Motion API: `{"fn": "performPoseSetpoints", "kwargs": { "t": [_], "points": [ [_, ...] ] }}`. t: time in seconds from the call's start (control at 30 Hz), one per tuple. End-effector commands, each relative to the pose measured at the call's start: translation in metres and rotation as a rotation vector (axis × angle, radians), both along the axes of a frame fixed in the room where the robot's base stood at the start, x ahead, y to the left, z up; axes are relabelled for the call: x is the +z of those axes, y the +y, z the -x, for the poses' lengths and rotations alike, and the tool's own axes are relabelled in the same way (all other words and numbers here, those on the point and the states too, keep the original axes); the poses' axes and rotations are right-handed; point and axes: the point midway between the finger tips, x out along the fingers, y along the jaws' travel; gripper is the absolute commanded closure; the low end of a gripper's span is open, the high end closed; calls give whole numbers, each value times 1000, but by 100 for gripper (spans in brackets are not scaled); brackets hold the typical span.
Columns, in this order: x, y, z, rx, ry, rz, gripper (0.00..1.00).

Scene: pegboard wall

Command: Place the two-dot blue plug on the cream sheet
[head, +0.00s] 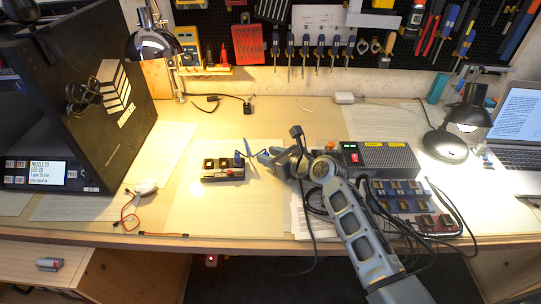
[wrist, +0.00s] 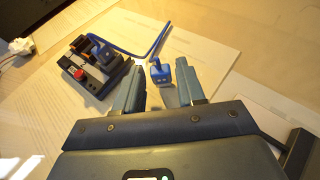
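My gripper (wrist: 160,82) is open in the wrist view, its two fingers apart. A small blue plug (wrist: 160,71) with small light marks lies just beyond and between the fingertips, apparently untouched; I cannot count its dots surely. It appears to rest on the pale cream sheet (wrist: 205,62). Another blue plug (wrist: 101,50) sits in a dark socket block (wrist: 92,72) to the left, with a blue cable (wrist: 135,50) running from it. In the head view, my gripper (head: 268,160) is just right of the block (head: 222,174), over the cream sheet (head: 220,215). The plug between my fingers is hidden there.
A lamp (head: 446,144) and laptop (head: 515,130) are farther right. The sheet's front part is clear.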

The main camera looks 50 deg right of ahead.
Motion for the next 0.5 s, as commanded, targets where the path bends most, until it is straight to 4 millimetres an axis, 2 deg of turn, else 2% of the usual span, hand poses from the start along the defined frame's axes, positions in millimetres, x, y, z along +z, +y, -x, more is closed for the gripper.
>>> {"fn": "performPoseSetpoints", "kwargs": {
  "t": [0.1, 0.37, 0.5],
  "points": [
    [0, 0, 0, 0, 0, 0, 50],
    [2, 0, 0, 0, -1, 1, 50],
    [7, 1, 12, -1, 1, 0, 50]
  ]
}}
